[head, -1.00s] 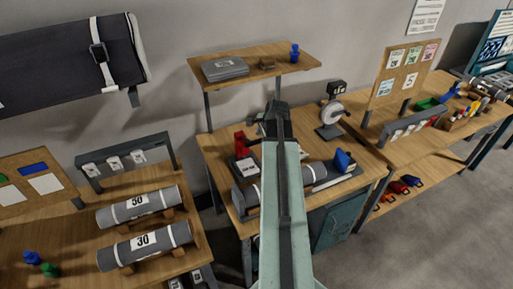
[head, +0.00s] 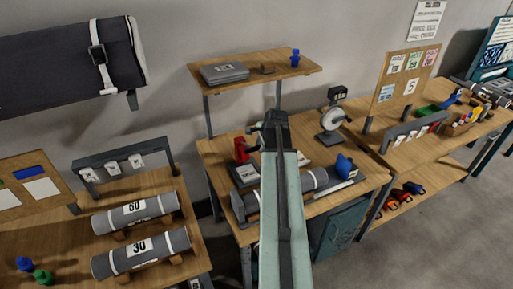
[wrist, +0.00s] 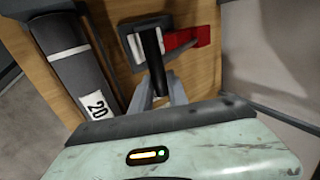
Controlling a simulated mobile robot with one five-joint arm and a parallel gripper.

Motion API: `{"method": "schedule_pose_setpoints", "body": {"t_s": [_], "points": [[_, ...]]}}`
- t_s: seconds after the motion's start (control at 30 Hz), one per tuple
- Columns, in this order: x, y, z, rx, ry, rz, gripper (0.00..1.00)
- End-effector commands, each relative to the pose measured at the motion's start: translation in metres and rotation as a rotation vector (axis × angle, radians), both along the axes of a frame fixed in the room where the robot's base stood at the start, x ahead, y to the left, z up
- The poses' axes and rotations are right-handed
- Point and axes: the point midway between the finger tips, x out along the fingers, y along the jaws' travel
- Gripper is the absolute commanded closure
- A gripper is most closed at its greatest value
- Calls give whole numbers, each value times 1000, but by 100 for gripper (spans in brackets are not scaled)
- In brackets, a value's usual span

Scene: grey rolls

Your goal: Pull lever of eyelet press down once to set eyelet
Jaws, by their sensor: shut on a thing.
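The eyelet press shows as a red body (head: 241,149) on the middle bench, just left of my gripper. In the wrist view its red part (wrist: 187,38) joins a grey arm that leads to a black lever handle (wrist: 152,50). My gripper (wrist: 162,92) is shut on this handle, whose lower end sits between the fingers. In the head view my gripper (head: 272,125) reaches over the bench, and my arm hides the handle and part of the bench. I cannot tell the lever's exact angle, and no eyelet can be made out.
A grey roll (head: 312,180) lies on the bench; its label reads 20 in the wrist view (wrist: 72,60). A blue object (head: 345,166) and a white-disc device (head: 332,120) stand right of my arm. A raised shelf (head: 215,66) is behind. More rolls lie on the left bench.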

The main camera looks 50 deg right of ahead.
Motion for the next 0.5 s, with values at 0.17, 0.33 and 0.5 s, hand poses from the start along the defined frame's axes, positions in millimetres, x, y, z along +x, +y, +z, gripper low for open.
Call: {"method": "schedule_pose_setpoints", "body": {"t_s": [0.17, 0.33, 0.5], "points": [[-5, 2, -11, 0, 1, 0, 96], [-5, 1, -10, 1, 1, -1, 96], [-5, 1, -10, 0, 1, -1, 96]]}}
